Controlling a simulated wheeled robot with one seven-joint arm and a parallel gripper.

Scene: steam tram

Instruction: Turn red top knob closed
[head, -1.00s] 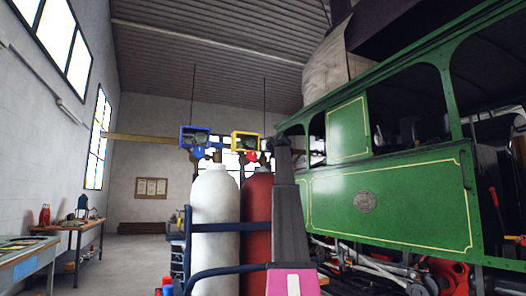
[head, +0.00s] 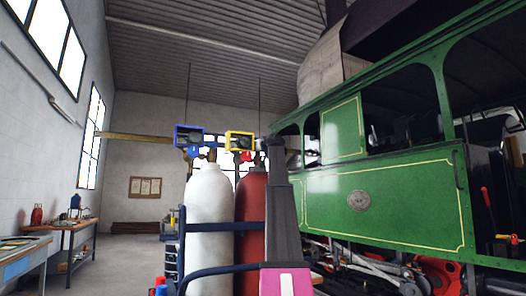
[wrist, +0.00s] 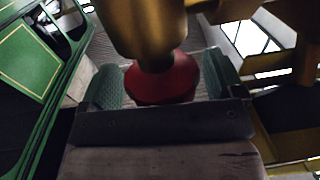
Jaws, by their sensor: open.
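The red knob (wrist: 166,78) sits below a brass-coloured valve body (wrist: 147,25) in the wrist view. My gripper (wrist: 160,84) is open, with one green finger pad on each side of the knob. I cannot tell whether either pad touches it. In the head view the red knob (head: 246,156) is small, just under a yellow frame (head: 239,141) above the red gas cylinder (head: 250,210). My arm rises in front of that cylinder, and my gripper is too small there to make out its fingers.
A white cylinder (head: 208,220) stands left of the red one on a blue trolley (head: 222,227). A blue frame (head: 189,136) hangs above it. The green tram (head: 395,200) is close on the right. Workbenches (head: 70,232) line the left wall, with open floor between.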

